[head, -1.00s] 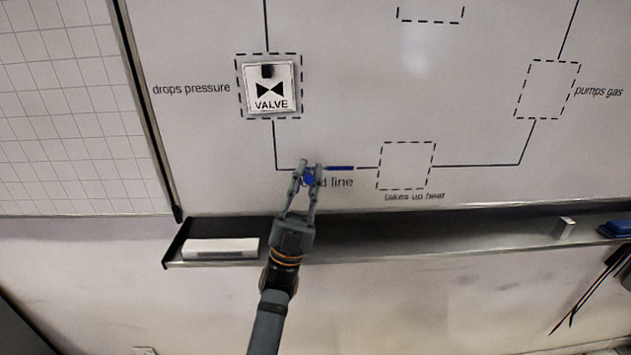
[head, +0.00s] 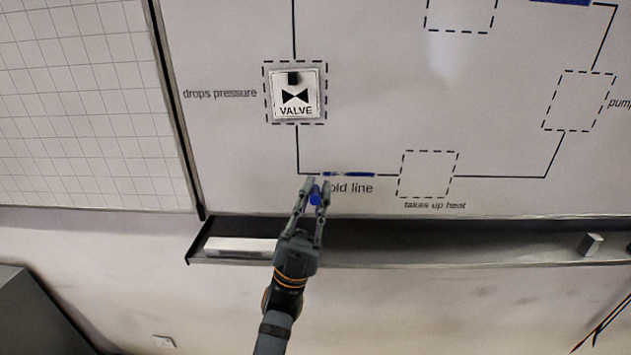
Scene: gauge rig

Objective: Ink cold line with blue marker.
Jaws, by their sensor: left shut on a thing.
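My left gripper (head: 316,187) is shut on the blue marker (head: 316,196), which shows as a small blue piece between the fingers. It is in front of the whiteboard, just below the cold line. A blue ink stroke (head: 348,174) covers part of that line, to the right of the fingertips. Black line (head: 387,175) shows between the stroke and the dashed box marked "takes up heat" (head: 427,174). The "cold line" label (head: 352,188) has its first letter hidden by the gripper. I cannot tell whether the marker tip touches the board. My right gripper is out of view.
The valve card (head: 296,94) sits in the dashed box at upper left. The tray ledge (head: 440,254) runs below the board, with a white block (head: 240,245) at its left and a small grey block (head: 590,244) at right. More blue ink (head: 560,2) shows at the top right.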

